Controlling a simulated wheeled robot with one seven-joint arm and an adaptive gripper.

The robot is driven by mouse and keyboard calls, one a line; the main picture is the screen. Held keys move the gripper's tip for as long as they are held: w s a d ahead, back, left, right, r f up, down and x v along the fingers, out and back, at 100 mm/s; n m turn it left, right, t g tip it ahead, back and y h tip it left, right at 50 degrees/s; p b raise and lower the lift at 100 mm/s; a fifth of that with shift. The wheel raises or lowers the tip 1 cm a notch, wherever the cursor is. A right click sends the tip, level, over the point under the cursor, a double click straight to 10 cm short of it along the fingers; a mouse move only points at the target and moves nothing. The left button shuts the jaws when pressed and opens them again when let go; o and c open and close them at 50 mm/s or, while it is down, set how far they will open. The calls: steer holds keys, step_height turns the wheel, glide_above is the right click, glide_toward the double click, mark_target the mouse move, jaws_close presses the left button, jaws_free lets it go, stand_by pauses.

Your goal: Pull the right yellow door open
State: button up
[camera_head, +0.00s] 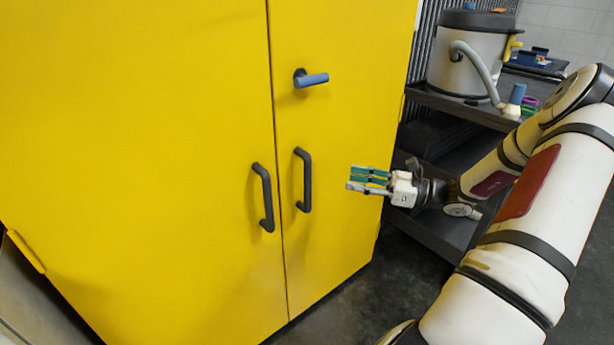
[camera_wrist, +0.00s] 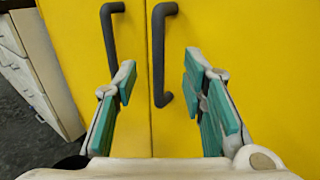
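The right yellow door (camera_head: 340,120) is shut against the left yellow door (camera_head: 140,150). It bears a dark upright handle (camera_head: 306,180) near the seam; that handle also shows in the wrist view (camera_wrist: 158,60). My gripper (camera_head: 352,178) is right of this handle in the head view, its teal-padded fingers pointing left toward the doors. In the wrist view my gripper (camera_wrist: 160,85) has its fingers spread apart with nothing held. The right door's handle appears between the fingertips there, beyond them. The left door's handle (camera_wrist: 110,40) is partly behind the left finger.
A blue lever (camera_head: 312,80) sits higher on the right door. A dark cart (camera_head: 455,105) with a grey bucket (camera_head: 470,60) stands right of the cabinet. White drawers (camera_wrist: 35,65) stand at the left in the wrist view. Dark floor is clear before the cabinet.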

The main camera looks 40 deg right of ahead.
steer(key=b+x, duration=0.3)
steer(key=x, duration=1)
steer(key=shift+a, duration=0.2)
steer(key=shift+w, duration=0.1)
jaws_close()
